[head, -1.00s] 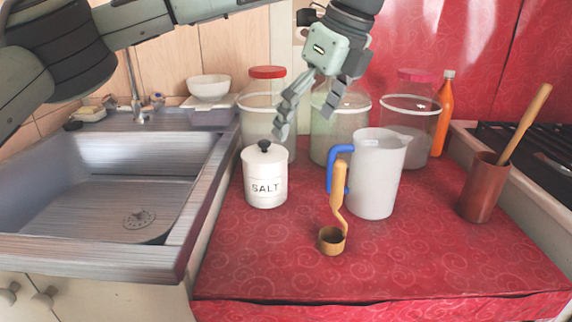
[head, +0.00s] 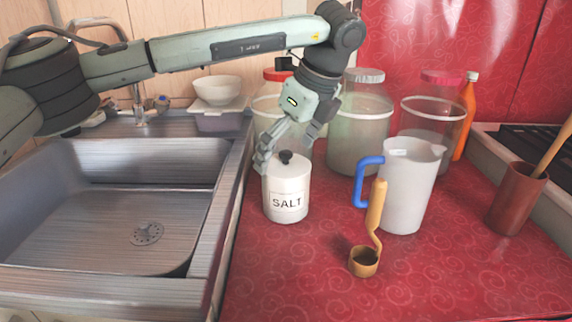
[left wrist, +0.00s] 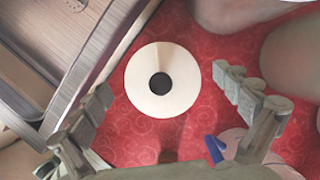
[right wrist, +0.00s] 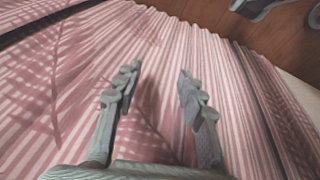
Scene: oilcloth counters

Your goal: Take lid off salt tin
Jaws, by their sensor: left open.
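The white salt tin (head: 286,204) stands upright on the red counter beside the sink, its SALT label facing me. Its white lid (head: 301,166) with a black knob (head: 286,157) sits on top. My left gripper (head: 289,146) is open just above and behind the tin, one finger at the lid's left side. In the left wrist view the round lid (left wrist: 140,90) and knob (left wrist: 160,83) lie between the spread fingers, with no visible contact. My right gripper (right wrist: 158,70) is open and empty, over pink striped cloth (right wrist: 150,120).
Large jars (head: 357,135) are behind. The sink (head: 110,220) is at left. The counter in front of the tin is clear.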

